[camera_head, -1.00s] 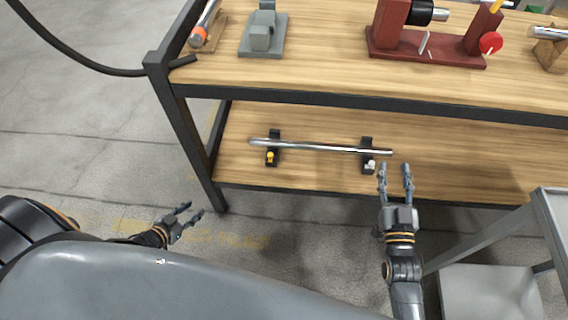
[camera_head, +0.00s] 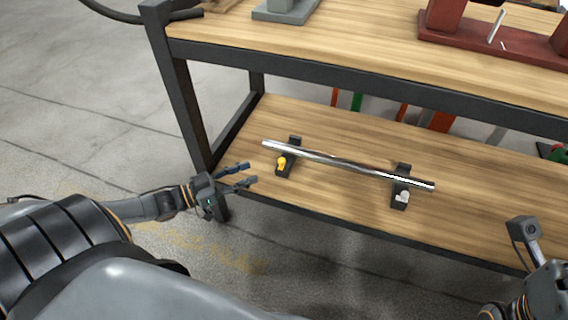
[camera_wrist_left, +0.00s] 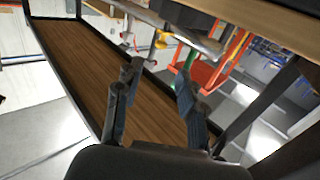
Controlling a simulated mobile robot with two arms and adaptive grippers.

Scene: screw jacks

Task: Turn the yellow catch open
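The yellow catch (camera_head: 282,163) is on the left black holder (camera_head: 295,142) on the lower shelf. A shiny metal bar (camera_head: 335,162) lies across the left holder and the right black holder (camera_head: 405,170), which carries a white catch (camera_head: 402,196). My left gripper (camera_head: 250,174) is open and empty at the shelf's front left edge, left of the yellow catch and apart from it. In the left wrist view, the yellow catch (camera_wrist_left: 160,40) shows beyond the open fingers (camera_wrist_left: 159,73). My right arm (camera_head: 545,290) is at the lower right; its finger state is unclear.
The lower shelf (camera_head: 340,200) has bare wood around the bar. The upper shelf edge (camera_head: 330,75) overhangs behind it. A dark table leg (camera_head: 178,100) stands left of the shelf. Red and green items (camera_head: 440,121) show behind it.

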